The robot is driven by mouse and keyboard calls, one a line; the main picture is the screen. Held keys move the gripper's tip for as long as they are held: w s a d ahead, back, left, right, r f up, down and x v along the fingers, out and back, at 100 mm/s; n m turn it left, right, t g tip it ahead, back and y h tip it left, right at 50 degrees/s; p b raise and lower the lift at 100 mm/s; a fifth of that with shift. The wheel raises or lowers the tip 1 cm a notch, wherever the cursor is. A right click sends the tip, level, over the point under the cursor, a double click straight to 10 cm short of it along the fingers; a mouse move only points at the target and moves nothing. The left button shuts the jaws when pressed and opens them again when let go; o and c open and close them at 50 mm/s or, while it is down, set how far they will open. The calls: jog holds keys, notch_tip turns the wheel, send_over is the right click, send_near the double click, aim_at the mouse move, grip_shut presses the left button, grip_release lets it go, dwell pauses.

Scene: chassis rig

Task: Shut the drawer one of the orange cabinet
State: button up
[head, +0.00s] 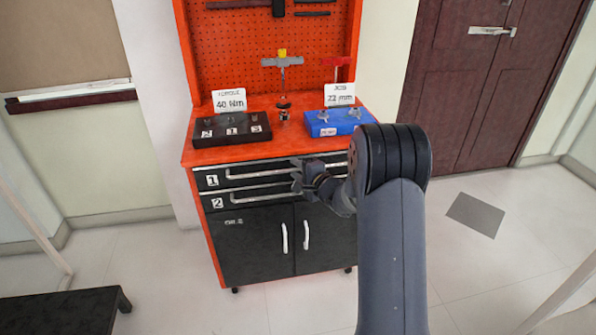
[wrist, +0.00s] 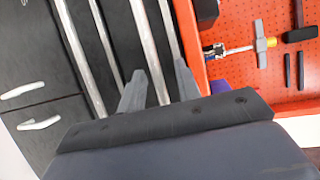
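The orange cabinet (head: 200,157) stands ahead in the head view with its black fronts facing me. Drawer one (head: 222,178), labelled 1, is the top drawer and has a long silver handle (head: 250,174). It looks nearly flush with the cabinet; a small gap cannot be ruled out. My gripper (head: 300,181) is at the right half of this drawer's front. In the wrist view my gripper (wrist: 160,88) has its two grey fingers apart, with a silver bar, seemingly drawer one's handle (wrist: 150,50), between them. Contact with the handle is unclear.
Drawer two (head: 222,202) is directly below, with its own handle, above two cupboard doors (head: 260,245). A black box (head: 228,130) and a blue box (head: 340,122) stand on the worktop. A dark bench (head: 65,312) is at lower left. The floor before the cabinet is clear.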

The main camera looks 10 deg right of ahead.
jog(key=shift+s, duration=0.1)
jog(key=p+v, duration=0.1)
jog(key=v, duration=0.9)
jog(key=shift+s+p, duration=0.3)
jog(key=shift+w+d, duration=0.1)
jog(key=shift+w, duration=0.05)
jog(key=b+x, duration=0.3)
jog(key=x, duration=0.6)
jog(key=shift+a, duration=0.35)
jog(key=shift+f, duration=0.1)
